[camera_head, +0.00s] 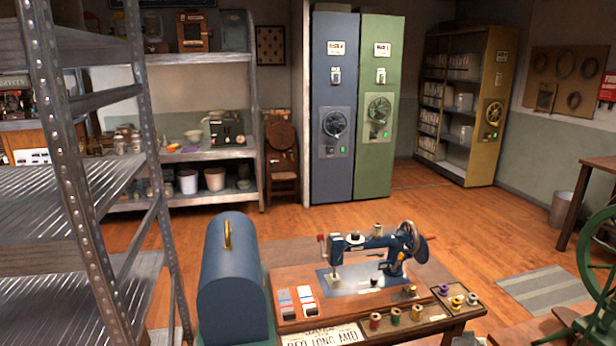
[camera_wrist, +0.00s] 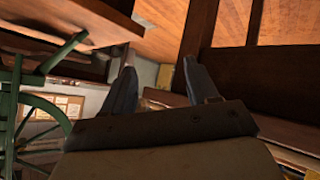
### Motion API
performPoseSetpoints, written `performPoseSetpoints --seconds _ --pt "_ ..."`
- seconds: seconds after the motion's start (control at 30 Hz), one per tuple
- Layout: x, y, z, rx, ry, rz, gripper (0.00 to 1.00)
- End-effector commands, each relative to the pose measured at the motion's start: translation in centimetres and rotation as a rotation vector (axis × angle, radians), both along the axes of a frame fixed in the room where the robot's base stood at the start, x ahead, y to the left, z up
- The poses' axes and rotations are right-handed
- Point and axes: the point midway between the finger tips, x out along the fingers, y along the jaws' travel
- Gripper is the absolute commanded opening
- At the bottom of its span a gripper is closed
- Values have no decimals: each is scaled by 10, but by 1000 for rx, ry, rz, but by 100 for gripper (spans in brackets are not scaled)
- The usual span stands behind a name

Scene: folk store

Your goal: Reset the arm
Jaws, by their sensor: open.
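My gripper (camera_wrist: 159,66) shows only in the wrist view. Its two dark blue-grey fingers stand apart, and I see nothing held between them. Beyond the fingers are brown wooden surfaces and a small pale block-like patch (camera_wrist: 165,77) that I cannot identify. A green spoked wheel (camera_wrist: 35,105) is at the left of the wrist view. My arm and gripper are not seen in the head view, so how the arm is posed cannot be told from there.
A table with a sewing machine (camera_head: 370,255), thread spools (camera_head: 395,316) and a blue domed cover (camera_head: 232,275) stands in front. Metal shelving (camera_head: 65,190) is at the left. Tall blue (camera_head: 333,110) and green (camera_head: 382,110) cabinets stand behind. Wooden floor (camera_head: 450,225) between is open.

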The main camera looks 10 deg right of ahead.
Motion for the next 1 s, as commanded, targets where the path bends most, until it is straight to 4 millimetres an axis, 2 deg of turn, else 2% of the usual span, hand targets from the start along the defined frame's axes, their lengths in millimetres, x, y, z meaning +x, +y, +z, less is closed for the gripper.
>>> performPoseSetpoints --seconds 0.03,0.27,0.47,0.7,0.87,1.0 --pt "-2 26 -20 30 25 21 59" --pt "-13 139 -105 202 185 85 59" --pt "-46 240 -167 353 370 135 59" --pt "-114 354 -221 511 625 192 59" --pt "-173 418 -243 595 808 225 59" --pt "-230 464 -253 657 974 250 59"
